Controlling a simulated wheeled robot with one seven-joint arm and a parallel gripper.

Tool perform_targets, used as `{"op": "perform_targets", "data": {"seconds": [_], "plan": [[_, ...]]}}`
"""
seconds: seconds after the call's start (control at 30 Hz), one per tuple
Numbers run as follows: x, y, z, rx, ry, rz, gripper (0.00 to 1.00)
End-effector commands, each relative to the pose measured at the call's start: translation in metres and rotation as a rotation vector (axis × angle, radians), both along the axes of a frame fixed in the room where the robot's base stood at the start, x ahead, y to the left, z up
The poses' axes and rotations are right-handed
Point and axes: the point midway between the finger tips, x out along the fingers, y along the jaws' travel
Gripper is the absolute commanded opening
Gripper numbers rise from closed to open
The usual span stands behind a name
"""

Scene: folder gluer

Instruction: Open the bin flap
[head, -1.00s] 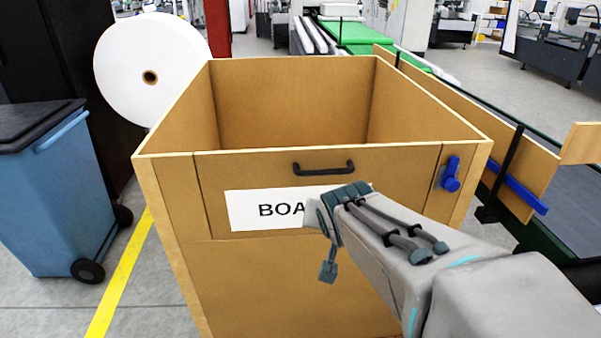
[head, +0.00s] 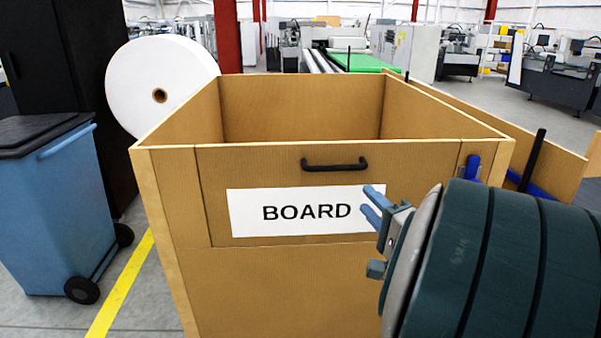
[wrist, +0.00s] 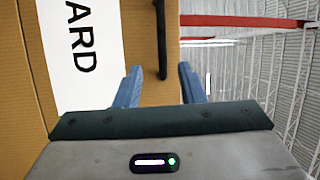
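The bin (head: 290,285) is a tall, open-topped brown box. Its front flap (head: 270,170) stands upright, flush with the front, and carries a white label (head: 240,212) reading BOARD and a black bar handle (head: 335,167) near its top edge. A blue latch (head: 471,166) at the flap's right is partly hidden by my arm. My gripper (head: 369,201) is in front of the label's right end, below and right of the handle. In the wrist view my gripper (wrist: 160,67) has its blue fingers apart and empty, with the handle (wrist: 161,35) ahead between them.
A blue wheeled bin (head: 60,215) and a white roll (head: 165,90) stand to the left. A yellow floor line (head: 125,285) runs along the bin's left side.

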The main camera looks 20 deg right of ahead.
Motion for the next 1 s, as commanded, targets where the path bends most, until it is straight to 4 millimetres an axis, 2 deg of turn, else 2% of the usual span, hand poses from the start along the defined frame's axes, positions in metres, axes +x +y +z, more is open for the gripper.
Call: {"op": "perform_targets", "data": {"seconds": [0.13,0.27,0.7,0.83,1.0], "plan": [[0.001,0.001,0.001,0.034,-0.013,0.025,0.36],[0.015,0.003,0.006,0.035,-0.013,0.026,0.36],[0.102,0.014,0.018,0.031,-0.014,0.026,0.36],[0.119,0.016,0.021,0.031,-0.013,0.024,0.36],[0.131,0.017,0.024,0.03,-0.014,0.023,0.36]]}}
